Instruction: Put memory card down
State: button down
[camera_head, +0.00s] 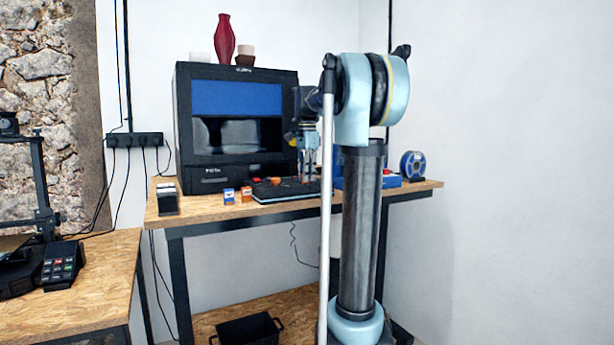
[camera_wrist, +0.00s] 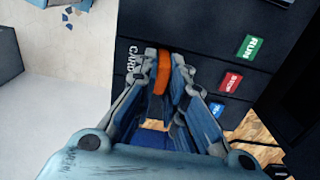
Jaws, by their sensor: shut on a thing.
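My gripper (camera_wrist: 163,68) is shut on the orange memory card (camera_wrist: 159,78), which shows between the fingertips in the wrist view. The fingertips are over or against a dark surface (camera_wrist: 205,22), next to white lettering that reads CARD. I cannot tell whether the card touches that surface. In the head view my gripper (camera_head: 307,172) points down at the right part of a black tray-like thing (camera_head: 268,194) on the wooden table, in front of the printer. The held card is too small to make out there.
Green (camera_wrist: 249,47), red (camera_wrist: 231,82) and blue (camera_wrist: 215,109) labels lie right of the gripper. A blue box (camera_head: 229,196) and an orange box (camera_head: 246,194) stand left of the tray. The printer (camera_head: 184,130) is behind; a spool (camera_head: 412,165) stands at right.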

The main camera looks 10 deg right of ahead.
jog(key=shift+f, duration=0.2)
jog(key=c, duration=1.7)
grip_release()
jog(key=shift+o, duration=0.2)
notch_tip(320, 180, up, 13)
jog(key=shift+r, duration=0.15)
jog(key=s+f+n, duration=0.5)
jog(key=s+f, duration=0.6)
jog(key=f, duration=0.4)
jog(key=s+f+n+t, duration=0.1)
jog(key=s+f+n, duration=0.3)
jog(key=s+f, duration=0.8)
jog(key=s+f+n+t, duration=0.1)
jog(key=s+f+n, duration=0.4)
jog(key=s+f, duration=0.6)
notch_tip(320, 180, down, 8)
jog(key=shift+s+r+n, duration=0.1)
jog(key=shift+s+n, duration=0.2)
jog(key=shift+s, duration=0.1)
